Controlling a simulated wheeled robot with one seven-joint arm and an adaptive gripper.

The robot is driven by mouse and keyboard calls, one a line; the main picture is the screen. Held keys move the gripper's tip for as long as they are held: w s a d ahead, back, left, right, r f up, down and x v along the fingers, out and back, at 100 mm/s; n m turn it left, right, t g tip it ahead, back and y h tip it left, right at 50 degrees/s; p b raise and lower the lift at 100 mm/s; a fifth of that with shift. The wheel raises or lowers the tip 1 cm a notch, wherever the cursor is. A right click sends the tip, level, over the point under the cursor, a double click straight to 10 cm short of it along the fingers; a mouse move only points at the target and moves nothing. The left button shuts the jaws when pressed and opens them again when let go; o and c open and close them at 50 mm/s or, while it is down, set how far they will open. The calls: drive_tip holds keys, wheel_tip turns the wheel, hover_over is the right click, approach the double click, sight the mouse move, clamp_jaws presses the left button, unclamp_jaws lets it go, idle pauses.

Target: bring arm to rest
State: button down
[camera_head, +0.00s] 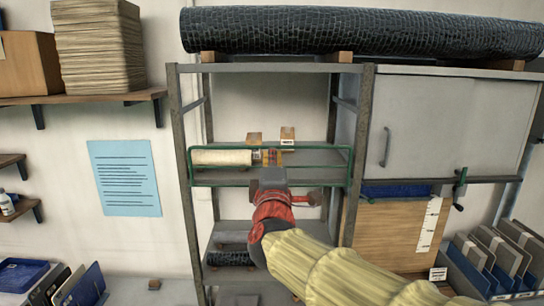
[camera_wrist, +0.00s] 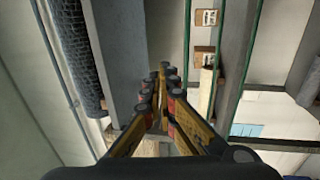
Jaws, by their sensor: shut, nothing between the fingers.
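My arm reaches forward in the head view, in a pale yellow sleeve with a red wrist section. My gripper (camera_head: 271,158) is in front of the middle shelf of the grey rack (camera_head: 180,150). In the wrist view the two orange and black fingers of my gripper (camera_wrist: 164,77) come together at their tips, with nothing between them. A cream roll (camera_head: 221,158) lies on that shelf, just left of the gripper. A green rail frame (camera_head: 350,168) runs along the shelf front. I cannot tell if the fingers touch the rail.
A dark textured roll (camera_head: 362,32) lies across the rack's top. A grey cabinet (camera_head: 445,125) stands right, with a wooden board (camera_head: 392,228) below. Wall shelves (camera_head: 95,98) and a blue notice (camera_head: 125,178) are left. Blue trays (camera_head: 478,268) stand at the lower right.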

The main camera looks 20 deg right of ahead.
drive_tip(key=a+f+m+g+y, duration=0.35)
drive_tip(key=a+f+y, duration=0.35)
drive_tip(key=a+f, duration=0.3)
drive_tip(key=s+a+f+m+g+y+b, duration=0.1)
drive_tip(key=s+f+m+g+b, duration=0.1)
drive_tip(key=s+f, duration=0.35)
drive_tip(key=s+a+f+m+g+y+b, duration=0.1)
drive_tip(key=s+a+f+m+g, duration=0.1)
drive_tip(key=f, duration=0.6)
drive_tip(key=s+d+f+m+g+h+b, duration=0.1)
drive_tip(key=s+d+f+m+g+b, duration=0.1)
drive_tip(key=s+f+b, duration=0.5)
drive_tip(key=s+d+f+m+g+h+b, duration=0.1)
drive_tip(key=s+d+f+b, duration=0.4)
drive_tip(key=f, duration=1)
drive_tip(key=s+d+f+m+g+b, duration=0.3)
drive_tip(key=s+f+m+b, duration=0.1)
drive_tip(key=s+f+b, duration=0.7)
drive_tip(key=shift+s+d+f+h, duration=0.3)
drive_tip(key=shift+s+h, duration=0.1)
drive_tip(key=shift+s, duration=0.2)
